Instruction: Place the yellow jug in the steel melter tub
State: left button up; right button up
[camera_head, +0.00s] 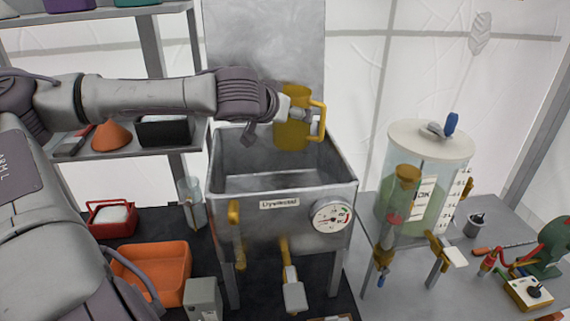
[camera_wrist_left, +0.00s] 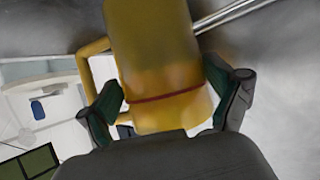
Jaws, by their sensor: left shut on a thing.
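The yellow jug (camera_head: 291,125) is upright, with its handle on the right, over the right rear part of the steel melter tub (camera_head: 230,240). The tub is an open square steel box with a dial on its front. My left gripper (camera_head: 314,122) is shut on the jug. In the left wrist view, the jug (camera_wrist_left: 160,60) shows between the two dark fingers of my left gripper (camera_wrist_left: 168,105), with a red band round it. The jug's base seems at or just above the tub's rim level; I cannot tell whether it touches. My right gripper is not in view.
A clear lidded tank (camera_head: 430,165) stands to the right of the tub on a grey table. An orange tray (camera_head: 160,270), a red box (camera_head: 112,218) and a clear beaker (camera_head: 192,203) are at left. A tall steel panel (camera_head: 265,45) rises behind the tub.

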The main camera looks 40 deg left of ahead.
aim_at(283, 140)
pick_arm(q)
notch_tip(283, 140, down, 7)
jog(key=shift+w+a+f, duration=0.1)
notch_tip(283, 140, down, 4)
jog(key=shift+f, duration=0.45)
jog(key=o, duration=1.3)
jog(key=shift+f, duration=0.15)
jog(key=shift+o, duration=0.8)
